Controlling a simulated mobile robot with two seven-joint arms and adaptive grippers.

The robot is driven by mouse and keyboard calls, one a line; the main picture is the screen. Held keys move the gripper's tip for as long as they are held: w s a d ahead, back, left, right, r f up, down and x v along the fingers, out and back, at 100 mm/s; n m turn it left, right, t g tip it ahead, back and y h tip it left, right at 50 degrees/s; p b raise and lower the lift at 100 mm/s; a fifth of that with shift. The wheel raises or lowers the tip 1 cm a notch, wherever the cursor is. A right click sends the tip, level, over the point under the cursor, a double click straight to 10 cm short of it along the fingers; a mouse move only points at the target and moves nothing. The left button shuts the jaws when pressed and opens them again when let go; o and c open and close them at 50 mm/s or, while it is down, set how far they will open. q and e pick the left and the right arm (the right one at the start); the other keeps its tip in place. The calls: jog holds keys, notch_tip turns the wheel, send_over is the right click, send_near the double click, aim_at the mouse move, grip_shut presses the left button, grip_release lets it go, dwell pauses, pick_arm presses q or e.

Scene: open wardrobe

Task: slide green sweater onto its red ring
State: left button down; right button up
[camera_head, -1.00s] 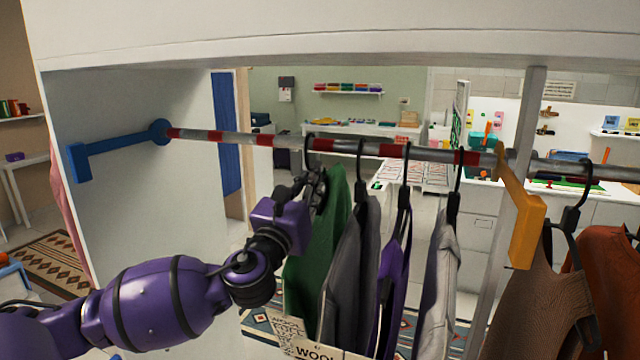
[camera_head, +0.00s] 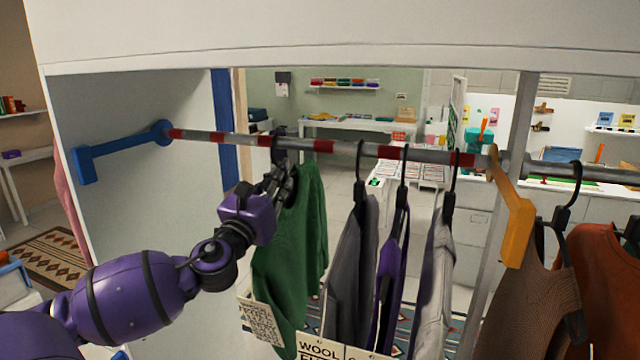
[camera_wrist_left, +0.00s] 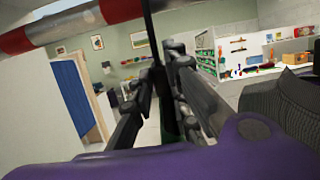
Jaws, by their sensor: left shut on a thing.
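The green sweater (camera_head: 300,235) hangs from a dark hanger on the striped rail (camera_head: 345,150), left of the other clothes. My left gripper (camera_head: 280,180) is shut on its hanger just below the rail. The hanger's hook (camera_head: 279,145) sits at the right edge of a red ring (camera_head: 264,140); whether it overlaps the ring I cannot tell. The left wrist view shows the hook (camera_wrist_left: 151,32) between my fingers, close beside a red ring (camera_wrist_left: 120,10). A tag (camera_head: 262,320) hangs at the sweater's lower left. My right gripper is not in view.
A grey garment (camera_head: 350,260), a purple one (camera_head: 392,265) and a light grey one (camera_head: 437,270) hang to the right. An orange bracket (camera_head: 515,225) and brown clothes (camera_head: 535,300) are farther right. The rail left of the sweater is clear up to the blue bracket (camera_head: 120,145).

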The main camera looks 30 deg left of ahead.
pick_arm(q)
jog(key=s+a, duration=0.3)
jog(key=a, duration=1.1)
jog(key=shift+s+a, duration=0.15)
jog(key=shift+s, duration=0.05)
jog(key=c, duration=1.6)
grip_release()
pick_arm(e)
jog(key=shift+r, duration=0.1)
pick_arm(q)
jog(key=v, duration=1.2)
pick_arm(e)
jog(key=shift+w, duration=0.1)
